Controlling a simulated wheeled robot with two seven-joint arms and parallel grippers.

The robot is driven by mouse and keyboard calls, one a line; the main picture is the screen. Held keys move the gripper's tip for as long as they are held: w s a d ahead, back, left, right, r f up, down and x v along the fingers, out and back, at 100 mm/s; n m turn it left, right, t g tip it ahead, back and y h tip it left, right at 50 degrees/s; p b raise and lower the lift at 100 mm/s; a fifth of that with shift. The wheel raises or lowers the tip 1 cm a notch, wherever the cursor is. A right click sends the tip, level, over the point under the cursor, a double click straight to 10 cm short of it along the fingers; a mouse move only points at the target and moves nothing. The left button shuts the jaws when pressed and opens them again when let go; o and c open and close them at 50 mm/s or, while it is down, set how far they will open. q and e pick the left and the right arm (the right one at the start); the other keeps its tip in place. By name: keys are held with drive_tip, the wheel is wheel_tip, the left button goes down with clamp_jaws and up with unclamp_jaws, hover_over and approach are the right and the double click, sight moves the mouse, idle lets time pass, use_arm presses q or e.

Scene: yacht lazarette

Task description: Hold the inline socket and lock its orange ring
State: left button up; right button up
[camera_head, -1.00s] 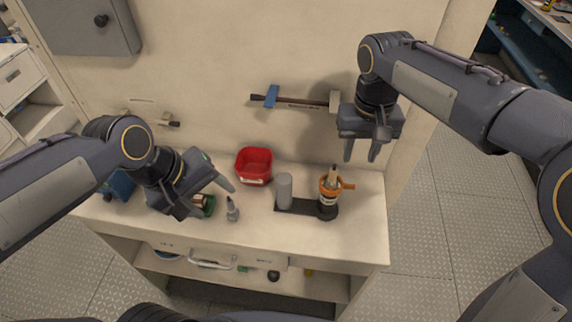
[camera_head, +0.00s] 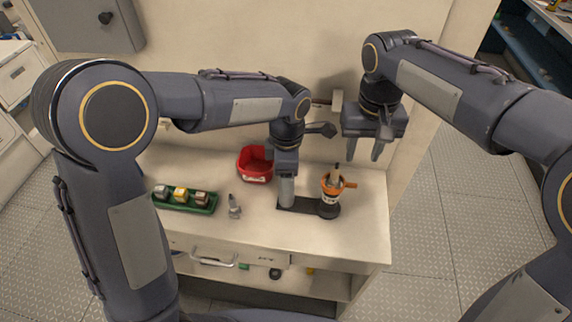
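The inline socket is a dark upright body with an orange ring (camera_head: 331,185) around its top; a short orange lever points right. A plug-like piece stands up out of the ring. The socket rests on a dark base plate (camera_head: 300,206) with a grey upright cylinder (camera_head: 287,193) at its left end. My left gripper (camera_head: 286,174) points down at the top of this cylinder; its fingertips are not clear, so I cannot tell whether it grips. My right gripper (camera_head: 368,150) is open and empty, above and right of the ring, fingers pointing down.
A red bin (camera_head: 254,165) stands behind, left of the cylinder. A green tray (camera_head: 208,209) with small blocks and a small grey nozzle-like item (camera_head: 234,206) are on the left of the white counter (camera_head: 262,230). The counter's right front is clear.

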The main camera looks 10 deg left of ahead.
use_arm(q)
drive_tip(key=shift+f, duration=2.75)
drive_tip(key=shift+c, duration=0.4)
drive_tip(key=c, duration=1.2)
